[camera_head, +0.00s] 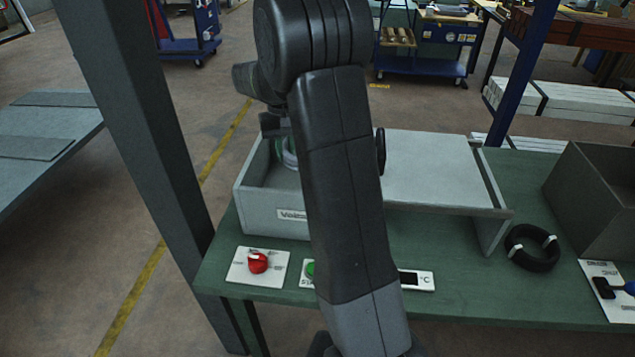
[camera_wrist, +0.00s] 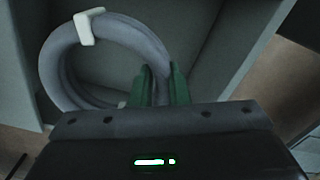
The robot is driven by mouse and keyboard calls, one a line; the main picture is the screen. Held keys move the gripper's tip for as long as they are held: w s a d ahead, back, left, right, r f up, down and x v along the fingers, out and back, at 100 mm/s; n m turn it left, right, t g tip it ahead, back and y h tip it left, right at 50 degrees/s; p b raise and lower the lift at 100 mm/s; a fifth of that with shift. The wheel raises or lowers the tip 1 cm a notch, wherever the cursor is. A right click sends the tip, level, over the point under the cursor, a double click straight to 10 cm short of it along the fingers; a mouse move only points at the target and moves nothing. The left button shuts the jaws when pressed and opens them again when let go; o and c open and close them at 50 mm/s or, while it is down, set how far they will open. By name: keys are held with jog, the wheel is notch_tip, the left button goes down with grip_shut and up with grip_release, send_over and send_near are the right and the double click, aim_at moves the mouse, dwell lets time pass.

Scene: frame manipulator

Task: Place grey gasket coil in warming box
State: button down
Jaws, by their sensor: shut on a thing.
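The grey gasket coil (camera_wrist: 55,62) is a ring bound with white ties, seen in the wrist view. My gripper (camera_wrist: 160,80) has its green fingers shut on the right side of the coil. The coil is inside the open left part of the grey warming box (camera_head: 265,212), close over its floor; I cannot tell whether it touches the floor. In the head view, my arm hides most of the gripper, the coil and the middle of the box. A flat grey cover (camera_head: 435,170) spans the right part of the box.
A black coil (camera_head: 532,248) lies on the green table (camera_head: 470,280) right of the box. A dark grey bin (camera_head: 600,200) stands at the right edge. A red knob (camera_head: 257,262), a green button (camera_head: 310,268) and a display (camera_head: 416,280) sit in front. A grey post (camera_head: 150,130) rises at left.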

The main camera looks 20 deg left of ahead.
jog(key=shift+w+f, duration=0.2)
jog(key=shift+f, duration=0.4)
jog(key=shift+w+f, duration=0.15)
jog(key=shift+f, duration=0.45)
notch_tip(320, 180, down, 11)
jog(key=shift+f+p, duration=0.1)
jog(key=shift+p, duration=0.25)
jog(key=shift+f, duration=0.25)
jog(key=c, duration=1.4)
grip_release()
jog(key=shift+r, duration=0.1)
notch_tip(320, 180, up, 12)
jog(key=shift+r+b, duration=0.15)
jog(key=shift+b, duration=0.8)
